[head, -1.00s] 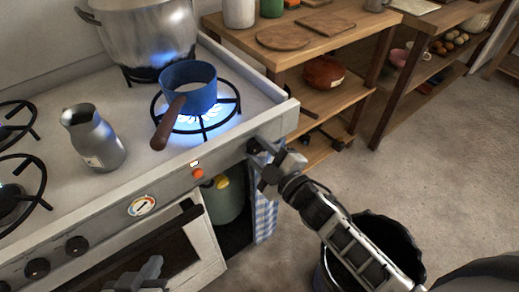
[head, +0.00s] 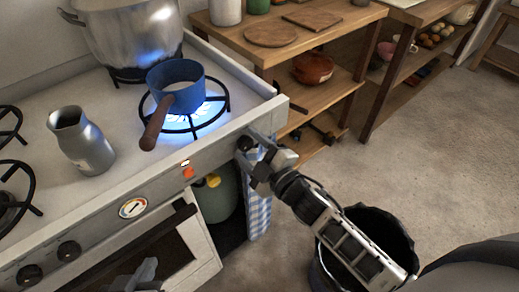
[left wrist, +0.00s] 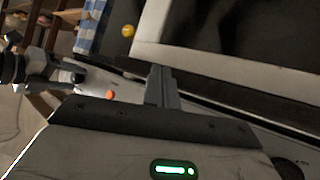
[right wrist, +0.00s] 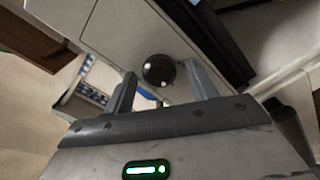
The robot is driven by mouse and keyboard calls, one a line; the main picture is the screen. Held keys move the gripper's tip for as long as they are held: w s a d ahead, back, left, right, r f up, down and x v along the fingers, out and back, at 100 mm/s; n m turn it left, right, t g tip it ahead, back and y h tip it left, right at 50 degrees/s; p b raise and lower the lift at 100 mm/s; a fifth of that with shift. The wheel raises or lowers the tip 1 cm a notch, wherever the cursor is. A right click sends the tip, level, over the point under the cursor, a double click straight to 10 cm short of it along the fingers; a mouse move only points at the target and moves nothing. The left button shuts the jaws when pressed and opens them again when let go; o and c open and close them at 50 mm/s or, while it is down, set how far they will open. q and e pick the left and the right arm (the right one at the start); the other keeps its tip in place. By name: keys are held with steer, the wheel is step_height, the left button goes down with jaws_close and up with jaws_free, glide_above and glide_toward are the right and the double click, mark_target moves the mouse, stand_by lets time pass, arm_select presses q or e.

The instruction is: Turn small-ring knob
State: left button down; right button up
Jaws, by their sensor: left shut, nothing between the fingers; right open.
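The small-ring knob (head: 245,142), dark and round, is at the right end of the stove front. In the right wrist view the knob (right wrist: 159,70) shows between the two open fingers of my right gripper (right wrist: 160,78). In the head view my right gripper (head: 258,162) is right at the knob and partly covers it; I cannot tell whether the fingers touch it. Blue flames burn on the small ring (head: 222,112) under a blue saucepan (head: 178,84). My left gripper (head: 146,270) is shut and empty, low before the oven door; its fingers also show in the left wrist view (left wrist: 161,78).
A large steel pot (head: 125,38) stands on the back ring and a metal jug (head: 82,142) on the hob. A checked towel (head: 259,205) hangs below my right gripper. A black bin (head: 400,240) stands under my right forearm. Wooden shelves (head: 280,55) stand to the right.

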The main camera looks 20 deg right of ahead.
steer(key=v, duration=1.6)
steer(key=shift+b, duration=0.4)
steer(key=shift+w, duration=0.1)
steer(key=s+a+f+m+g+h+p, duration=0.1)
steer(key=a+f+m+g, duration=0.4)
steer(key=m, duration=0.8)
steer(key=shift+s+f+g+h+p, duration=0.4)
steer(key=shift+s+f+g+h, duration=0.25)
steer(key=shift+h, duration=0.25)
